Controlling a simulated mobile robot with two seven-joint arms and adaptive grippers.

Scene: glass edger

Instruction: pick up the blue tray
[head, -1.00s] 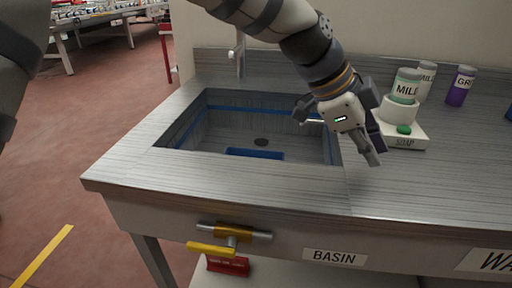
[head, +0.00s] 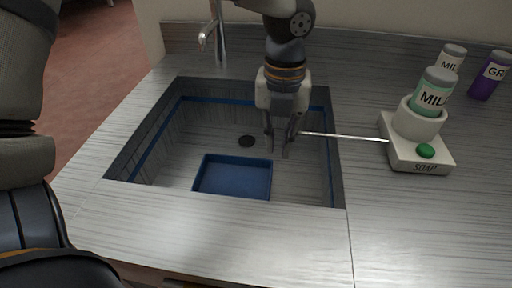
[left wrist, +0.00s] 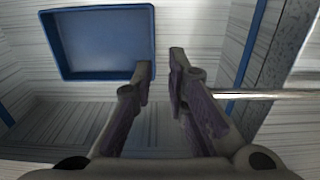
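The blue tray (head: 232,178) is a shallow, empty, rectangular tray lying on the floor of the sunken basin, by its near wall. It also shows in the left wrist view (left wrist: 100,42), at upper left. My left gripper (head: 278,152) points down over the right part of the basin, to the right of the tray. In the left wrist view its two fingers (left wrist: 162,68) are apart with nothing between them, and the tray lies just left of them. The fingers do not appear to touch the tray. My right gripper is not in view.
A thin metal spout (head: 345,136) reaches from the soap dispenser (head: 415,150) to close beside my left gripper. A tap (head: 217,35) stands behind the basin (head: 155,140), which has a dark drain (head: 246,141). Labelled bottles stand at right. The front counter is clear.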

